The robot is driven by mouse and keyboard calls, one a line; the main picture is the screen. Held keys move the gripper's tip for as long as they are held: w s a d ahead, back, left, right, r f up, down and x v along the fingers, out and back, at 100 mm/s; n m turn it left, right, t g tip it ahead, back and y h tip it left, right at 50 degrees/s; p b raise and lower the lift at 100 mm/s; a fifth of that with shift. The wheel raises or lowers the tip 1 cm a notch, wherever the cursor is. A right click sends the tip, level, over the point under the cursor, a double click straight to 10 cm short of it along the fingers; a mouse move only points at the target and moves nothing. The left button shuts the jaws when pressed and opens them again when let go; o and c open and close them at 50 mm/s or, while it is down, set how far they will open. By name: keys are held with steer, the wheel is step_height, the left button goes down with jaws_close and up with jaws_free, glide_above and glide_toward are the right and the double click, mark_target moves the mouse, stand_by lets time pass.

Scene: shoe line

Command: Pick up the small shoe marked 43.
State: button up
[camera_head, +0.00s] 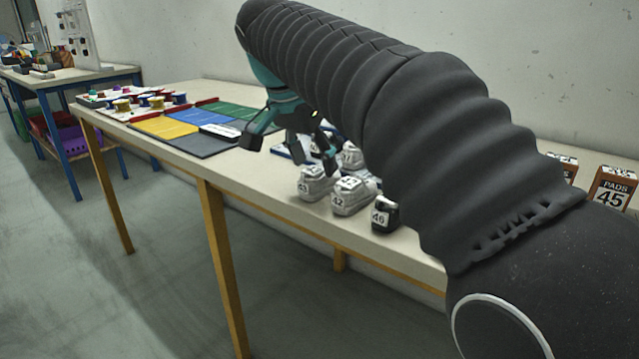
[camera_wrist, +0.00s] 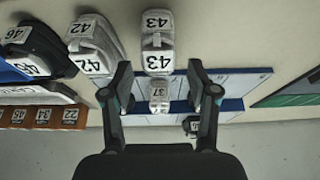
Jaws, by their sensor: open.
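The shoe marked 43 (camera_head: 316,190) is pale grey-white and stands on the table at the near side of a group of shoes. In the wrist view the shoe marked 43 (camera_wrist: 158,42) is at the top middle with two 43 labels. My gripper (camera_head: 290,152) is open and empty, above the table, left of and beyond this shoe in the head view. In the wrist view my gripper (camera_wrist: 160,75) has its fingers either side of the picture's middle, with the 43 shoe's lower end and a smaller shoe marked 37 (camera_wrist: 159,93) showing between them.
A pale shoe marked 42 (camera_head: 350,197) and a dark shoe marked 46 (camera_head: 385,215) stand close by on the right. A blue-and-white board (camera_wrist: 235,80) lies beyond. A coloured mat (camera_head: 166,127) is farther left. Boxes marked PADS (camera_head: 612,188) stand at the right.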

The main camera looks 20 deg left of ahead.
mark_target(318, 167)
steer(key=shift+x, duration=2)
steer(key=c, duration=0.9)
steer(key=shift+r, duration=0.15)
